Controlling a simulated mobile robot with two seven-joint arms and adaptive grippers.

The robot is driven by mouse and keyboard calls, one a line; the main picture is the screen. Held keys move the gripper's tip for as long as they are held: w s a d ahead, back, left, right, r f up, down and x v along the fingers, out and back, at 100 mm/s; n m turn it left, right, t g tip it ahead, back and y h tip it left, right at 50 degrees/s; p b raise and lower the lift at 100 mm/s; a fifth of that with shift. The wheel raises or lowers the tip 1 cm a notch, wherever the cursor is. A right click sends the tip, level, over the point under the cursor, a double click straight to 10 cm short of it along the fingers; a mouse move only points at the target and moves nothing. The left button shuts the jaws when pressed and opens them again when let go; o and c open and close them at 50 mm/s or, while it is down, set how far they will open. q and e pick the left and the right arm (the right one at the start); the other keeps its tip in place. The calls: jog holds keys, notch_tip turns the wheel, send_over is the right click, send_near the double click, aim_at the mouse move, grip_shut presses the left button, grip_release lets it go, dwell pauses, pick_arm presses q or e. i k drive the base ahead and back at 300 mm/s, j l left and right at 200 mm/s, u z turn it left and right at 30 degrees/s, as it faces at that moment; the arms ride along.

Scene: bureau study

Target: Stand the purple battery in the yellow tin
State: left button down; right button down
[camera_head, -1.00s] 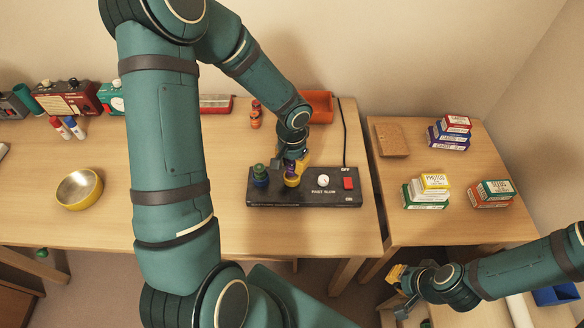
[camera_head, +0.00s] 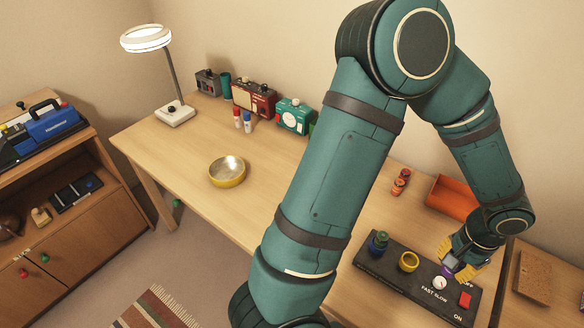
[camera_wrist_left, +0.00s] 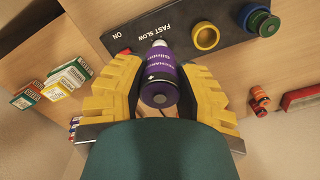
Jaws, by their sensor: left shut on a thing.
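The purple battery (camera_head: 449,265) is between the yellow fingers of my left gripper (camera_head: 461,262), above the right part of the black charger box. In the left wrist view the battery (camera_wrist_left: 159,80) sits between the shut fingers (camera_wrist_left: 160,88), with its narrow end pointing away from the camera. The yellow tin (camera_head: 227,181), a round shallow bowl with a silvery inside, stands on the desk well to the left of the gripper. It looks empty. My right gripper is not in view.
The black charger box (camera_head: 385,275) has an empty yellow ring (camera_head: 409,261), a blue-green cell holder (camera_head: 378,243) and a red switch. The desk around the tin is clear. A lamp (camera_head: 176,113) stands far left.

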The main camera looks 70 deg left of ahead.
aim_at(228, 174)
jog(key=k+j+z, duration=0.15)
jog(key=k+j, duration=0.25)
jog(key=j, duration=0.4)
jog(key=k+j+z, duration=0.15)
jog(key=k+j, duration=0.3)
jog(key=j, duration=0.3)
jog(key=k+j+z, duration=0.15)
jog(key=k+j, duration=0.35)
jog(key=j, duration=0.25)
jog(key=k+j+z, duration=0.15)
jog(key=k+j, duration=0.35)
jog(key=j, duration=0.15)
